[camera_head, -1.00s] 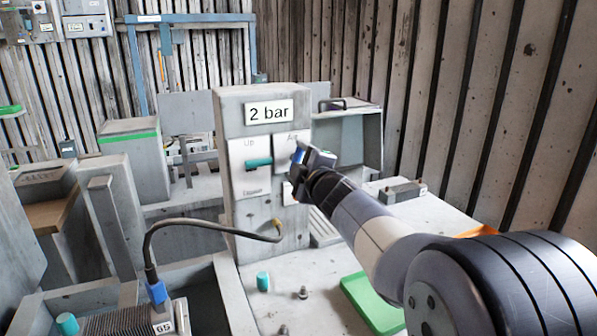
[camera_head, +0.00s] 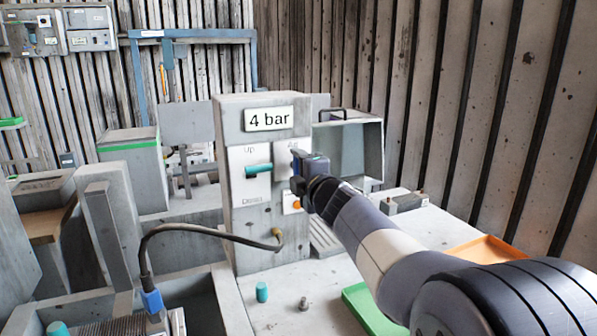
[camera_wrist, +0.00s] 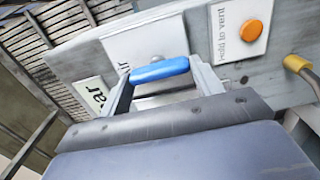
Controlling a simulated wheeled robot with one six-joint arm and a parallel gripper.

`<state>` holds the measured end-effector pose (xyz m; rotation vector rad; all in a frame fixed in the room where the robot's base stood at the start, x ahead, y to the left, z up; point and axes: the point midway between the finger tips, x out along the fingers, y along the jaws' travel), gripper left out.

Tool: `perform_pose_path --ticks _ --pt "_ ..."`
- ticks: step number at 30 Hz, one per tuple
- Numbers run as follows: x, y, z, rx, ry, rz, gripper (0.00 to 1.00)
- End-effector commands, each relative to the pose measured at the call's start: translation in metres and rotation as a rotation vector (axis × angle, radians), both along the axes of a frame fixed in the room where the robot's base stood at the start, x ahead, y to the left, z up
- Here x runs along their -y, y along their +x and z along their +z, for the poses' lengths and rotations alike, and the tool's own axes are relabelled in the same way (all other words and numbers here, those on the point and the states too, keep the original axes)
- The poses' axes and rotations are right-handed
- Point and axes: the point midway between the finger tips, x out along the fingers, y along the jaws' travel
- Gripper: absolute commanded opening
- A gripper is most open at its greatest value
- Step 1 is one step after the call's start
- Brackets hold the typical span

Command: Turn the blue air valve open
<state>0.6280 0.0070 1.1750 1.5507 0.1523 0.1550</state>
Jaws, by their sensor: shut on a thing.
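The blue air valve handle (camera_wrist: 160,70) sits on a white plate of the grey housing, between the two fingers of my gripper (camera_wrist: 163,82) in the wrist view. My gripper is shut on it. In the head view my gripper (camera_head: 303,172) is at the right plate on the housing front and hides most of the valve. The sign (camera_head: 269,118) above reads "4 bar".
A teal lever (camera_head: 258,169) is on the plate left of the valve. An orange button (camera_wrist: 250,30), labelled "Hold to vent", is beside it. A black cable (camera_head: 195,229) runs to the housing's lower front. A green tray (camera_head: 368,309) and an orange tray (camera_head: 490,249) lie by my arm.

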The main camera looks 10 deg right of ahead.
Motion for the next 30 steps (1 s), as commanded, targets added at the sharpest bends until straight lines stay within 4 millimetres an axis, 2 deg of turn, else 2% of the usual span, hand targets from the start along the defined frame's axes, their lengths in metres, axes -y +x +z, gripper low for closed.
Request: perform_pose_path --ticks 5,6,13,23,26,30 --pt "0.000 0.000 0.000 0.001 -0.004 0.001 0.39" --pt "0.000 0.000 0.000 0.001 -0.004 0.001 0.64" --pt "0.000 0.000 0.000 0.000 -0.002 0.001 0.83" --pt "0.001 -0.004 0.000 0.000 0.000 0.000 0.84" --pt "0.003 -0.014 0.001 0.002 0.000 -0.001 0.84" --pt "0.008 -0.037 0.001 0.001 -0.002 -0.002 0.84"
